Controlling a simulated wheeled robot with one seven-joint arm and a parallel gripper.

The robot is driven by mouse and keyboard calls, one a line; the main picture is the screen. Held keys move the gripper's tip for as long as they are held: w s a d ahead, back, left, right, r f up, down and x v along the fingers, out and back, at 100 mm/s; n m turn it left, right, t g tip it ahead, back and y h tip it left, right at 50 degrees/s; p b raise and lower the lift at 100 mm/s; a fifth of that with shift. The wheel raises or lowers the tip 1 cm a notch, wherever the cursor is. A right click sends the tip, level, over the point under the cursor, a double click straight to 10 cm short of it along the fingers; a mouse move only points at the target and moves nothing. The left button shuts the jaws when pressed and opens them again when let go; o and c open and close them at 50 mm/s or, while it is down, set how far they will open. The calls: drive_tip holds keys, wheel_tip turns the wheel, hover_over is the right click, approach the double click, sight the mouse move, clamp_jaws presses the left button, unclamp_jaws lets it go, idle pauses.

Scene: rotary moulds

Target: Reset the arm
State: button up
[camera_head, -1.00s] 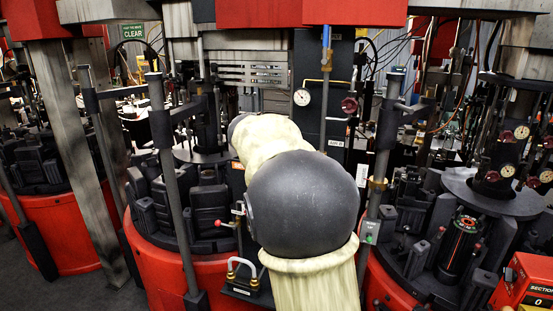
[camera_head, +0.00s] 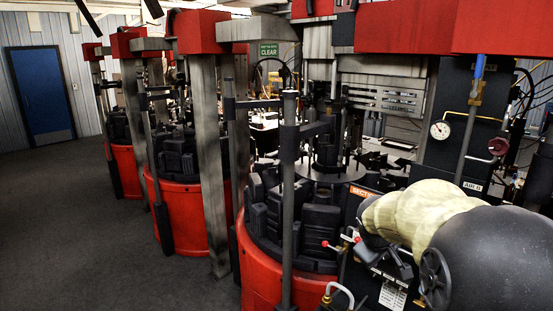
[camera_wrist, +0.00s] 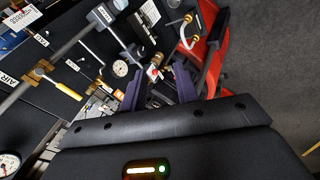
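My arm (camera_head: 440,225), cream-sleeved with a dark rounded joint, reaches in from the lower right of the head view, in front of a red-based mould station. My gripper (camera_wrist: 160,72) shows in the wrist view with two purple fingers standing apart and nothing between them. Beyond the fingers are a small white gauge (camera_wrist: 120,68), a red-tipped lever and a curved white pipe on the machine's dark panel. In the head view I cannot make out the gripper fingers clearly.
Several mould stations with red round bases (camera_head: 190,215) and grey posts (camera_head: 288,200) stand in a row. A red-knobbed lever (camera_head: 335,247) and a dark handwheel (camera_head: 435,278) are close to my arm. Open dark floor (camera_head: 90,230) lies left, toward a blue door (camera_head: 40,95).

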drive_tip(key=s+a+f+m+g+y, duration=0.1)
drive_tip(key=s+a+f+m, duration=0.1)
drive_tip(key=s, duration=0.4)
drive_tip(key=s+a+f+m+g+y, duration=0.1)
drive_tip(key=s+a+f+m, duration=0.1)
drive_tip(key=s+a+f, duration=0.2)
drive_tip(key=s+a+f+m+g+y, duration=0.1)
drive_tip(key=s+a+f+m, duration=0.1)
drive_tip(key=s+f, duration=0.5)
drive_tip(key=shift+s+a+y, duration=0.4)
drive_tip(key=shift+s+a, duration=0.45)
drive_tip(key=shift+s, duration=0.15)
drive_tip(key=shift+w, duration=0.1)
drive_tip(key=shift+s+r, duration=0.1)
drive_tip(key=shift+s, duration=0.1)
drive_tip(key=shift+w, duration=0.1)
